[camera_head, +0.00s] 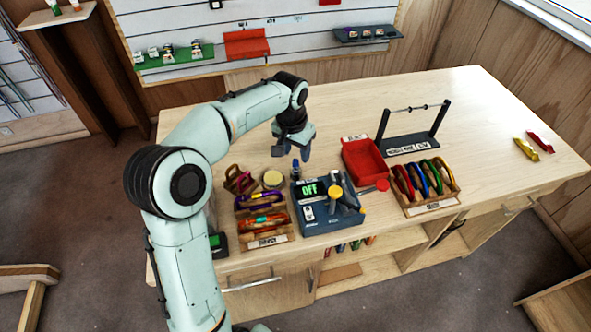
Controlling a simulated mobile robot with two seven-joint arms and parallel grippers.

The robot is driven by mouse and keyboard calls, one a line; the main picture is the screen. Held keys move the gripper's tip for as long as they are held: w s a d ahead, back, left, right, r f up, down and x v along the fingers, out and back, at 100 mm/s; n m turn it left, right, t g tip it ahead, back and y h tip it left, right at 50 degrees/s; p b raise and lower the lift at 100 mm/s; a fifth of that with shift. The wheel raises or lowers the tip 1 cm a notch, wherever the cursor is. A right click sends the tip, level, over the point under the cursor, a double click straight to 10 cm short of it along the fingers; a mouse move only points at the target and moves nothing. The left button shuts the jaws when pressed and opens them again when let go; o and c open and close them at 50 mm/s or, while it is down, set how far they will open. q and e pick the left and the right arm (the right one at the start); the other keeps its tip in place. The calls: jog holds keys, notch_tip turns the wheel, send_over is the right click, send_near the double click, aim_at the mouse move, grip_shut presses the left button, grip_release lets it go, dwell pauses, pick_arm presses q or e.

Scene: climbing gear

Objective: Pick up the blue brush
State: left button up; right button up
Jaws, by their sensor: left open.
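My left arm comes in from the left and reaches over the workbench. My left gripper (292,152) points down with its fingers apart and nothing seen between them. A small blue upright item (295,170), which may be the blue brush, shows just below the fingers at the back left corner of a dark blue device (309,213) with a green "OFF" display. It is too small to tell its shape or whether the fingers touch it. My right gripper is not in view.
The wooden workbench (470,105) has a red bin (364,160), a rack with coloured loops (426,181), a black stand with a bar (410,142) and a wooden tray of gear (265,242). The back right of the bench is mostly clear.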

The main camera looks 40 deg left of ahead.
aim_at(296, 160)
pick_arm(q)
jog(key=f, duration=0.5)
jog(key=shift+w+a+f, duration=0.15)
jog(key=shift+w+a, duration=0.05)
grip_shut()
